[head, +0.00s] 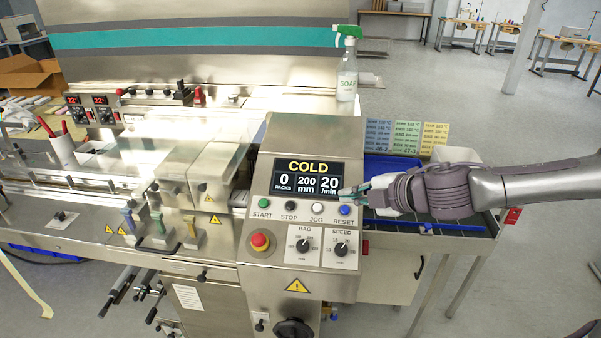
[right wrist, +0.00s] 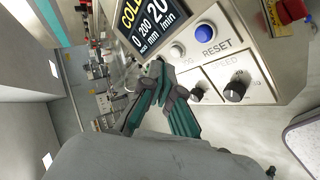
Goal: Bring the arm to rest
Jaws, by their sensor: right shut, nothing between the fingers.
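My right gripper (head: 354,196) comes in from the right in the head view and is shut and empty. Its fingertips are at the right edge of the control panel (head: 258,196), by the blue RESET button (head: 345,211). In the right wrist view the shut fingers (right wrist: 168,84) show in front of the panel, close to the JOG button (right wrist: 178,50) and the knobs. I cannot tell whether they touch it. The display (head: 306,178) reads COLD, 0 packs, 200 mm, 20 /min. My left gripper is not in view.
A soap spray bottle (head: 347,75) stands on the machine behind the panel. A red emergency stop (head: 260,240) is at the panel's lower left. Blue trays and coloured cards (head: 407,138) are behind my right forearm. Open floor (head: 480,110) lies behind and to the right.

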